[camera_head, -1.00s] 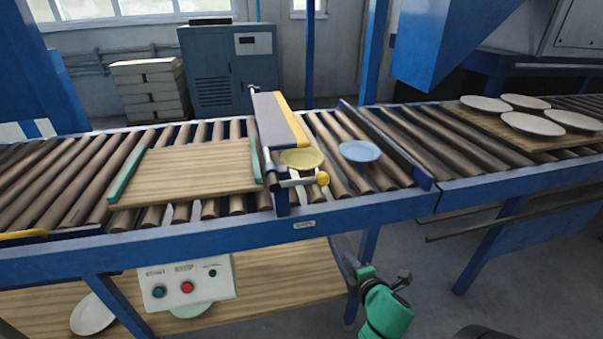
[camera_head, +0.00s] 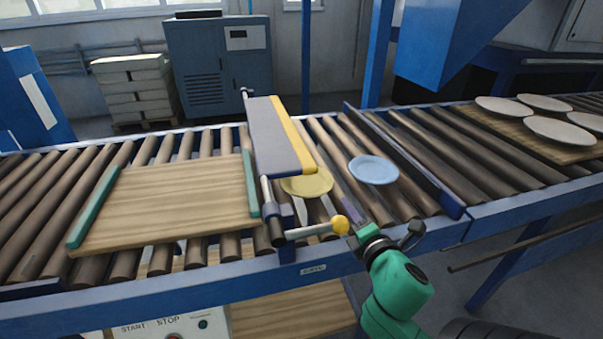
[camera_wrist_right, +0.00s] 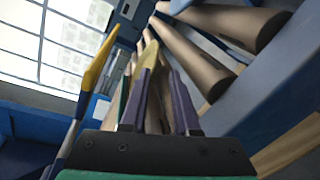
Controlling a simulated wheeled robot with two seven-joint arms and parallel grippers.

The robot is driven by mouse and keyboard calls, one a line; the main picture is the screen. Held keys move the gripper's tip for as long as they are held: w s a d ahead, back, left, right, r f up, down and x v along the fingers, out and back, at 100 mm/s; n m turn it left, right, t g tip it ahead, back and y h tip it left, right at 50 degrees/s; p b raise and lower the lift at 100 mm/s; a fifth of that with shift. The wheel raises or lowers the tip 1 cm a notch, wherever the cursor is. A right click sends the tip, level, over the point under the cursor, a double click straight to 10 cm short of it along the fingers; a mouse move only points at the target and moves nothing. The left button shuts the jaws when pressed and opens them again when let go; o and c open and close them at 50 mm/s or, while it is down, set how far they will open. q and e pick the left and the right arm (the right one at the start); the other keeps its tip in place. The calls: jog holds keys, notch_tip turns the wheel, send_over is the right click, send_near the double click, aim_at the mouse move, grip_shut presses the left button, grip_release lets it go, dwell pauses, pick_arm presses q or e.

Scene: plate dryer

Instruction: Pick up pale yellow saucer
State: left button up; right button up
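The pale yellow saucer (camera_head: 308,183) lies on the rollers in the head view, its left edge partly hidden by the yellow-edged grey bar. My right gripper (camera_head: 350,210) is in front and to the right of the saucer, apart from it, close behind the yellow knob. In the right wrist view, the two purple fingers of the right gripper (camera_wrist_right: 160,82) stand apart with nothing held between them. A yellow shape shows beyond the fingertips there; I cannot tell whether it is the saucer. My left gripper is not in view.
A light blue saucer (camera_head: 373,170) lies to the right of the yellow one. The grey bar (camera_head: 277,135) and yellow knob (camera_head: 340,224) stand close by. A wooden board (camera_head: 165,205) is on the left rollers. Several white plates (camera_head: 560,131) sit at far right.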

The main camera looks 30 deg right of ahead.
aim_at(332, 180)
jog(key=b+x, duration=0.2)
jog(key=b, duration=0.1)
jog(key=shift+a+f, duration=0.1)
jog(key=shift+f, duration=0.15)
jog(key=b+x, duration=0.2)
jog(key=b, duration=0.1)
jog(key=shift+w, duration=0.15)
jog(key=x, duration=0.1)
jog(key=b+x, duration=0.1)
jog(key=x, duration=0.1)
jog(key=shift+w+d+r, duration=0.1)
jog(key=shift+d+r, duration=0.1)
jog(key=shift+r, duration=0.15)
jog(key=x, duration=0.6)
jog(key=shift+w+d+r, duration=0.1)
jog(key=shift+d, duration=0.05)
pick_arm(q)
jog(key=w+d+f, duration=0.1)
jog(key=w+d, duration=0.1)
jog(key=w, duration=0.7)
pick_arm(e)
grip_shut()
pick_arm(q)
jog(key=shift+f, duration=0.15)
